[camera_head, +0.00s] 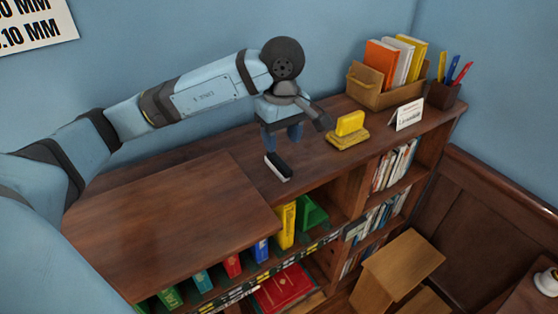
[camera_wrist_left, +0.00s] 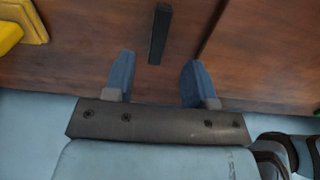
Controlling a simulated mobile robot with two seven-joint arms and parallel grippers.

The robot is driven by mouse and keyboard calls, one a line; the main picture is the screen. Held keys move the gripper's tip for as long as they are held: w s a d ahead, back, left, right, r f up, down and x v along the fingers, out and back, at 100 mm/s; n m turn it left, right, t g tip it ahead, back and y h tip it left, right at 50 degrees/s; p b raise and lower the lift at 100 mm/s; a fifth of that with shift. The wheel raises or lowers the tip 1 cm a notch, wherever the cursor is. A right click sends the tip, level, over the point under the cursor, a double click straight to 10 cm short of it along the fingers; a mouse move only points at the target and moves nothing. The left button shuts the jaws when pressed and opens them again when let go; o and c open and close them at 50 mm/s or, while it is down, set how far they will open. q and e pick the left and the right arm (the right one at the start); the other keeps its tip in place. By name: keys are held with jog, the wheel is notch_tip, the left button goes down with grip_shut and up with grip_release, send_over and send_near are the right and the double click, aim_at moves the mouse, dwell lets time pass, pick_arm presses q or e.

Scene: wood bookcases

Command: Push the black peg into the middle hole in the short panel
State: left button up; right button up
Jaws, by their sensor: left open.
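A small black bar with a white lower edge (camera_head: 277,167) lies on the bookcase top in the head view. It shows as a narrow black bar (camera_wrist_left: 159,34) in the left wrist view; I cannot tell whether it is the black peg. My left gripper (camera_head: 282,138) is open and empty, pointing down close behind the bar. In the wrist view the bar lies between and just beyond its blue fingertips (camera_wrist_left: 157,62), touching neither. I cannot make out the short panel or its middle hole. My right gripper is out of view.
A yellow block on a base (camera_head: 348,130) stands right of the gripper. Farther right are a book box (camera_head: 378,97), a white card (camera_head: 409,115) and a pen cup (camera_head: 442,95). A raised wooden board (camera_head: 170,220) covers the left part of the bookcase top.

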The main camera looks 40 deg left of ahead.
aim_at(282, 164)
pick_arm(q)
jog(key=shift+f, duration=0.7)
notch_tip(282, 164, down, 4)
jog(key=shift+d+f+p, duration=0.1)
jog(key=shift+p, duration=0.95)
jog(key=shift+f, duration=0.5)
grip_shut()
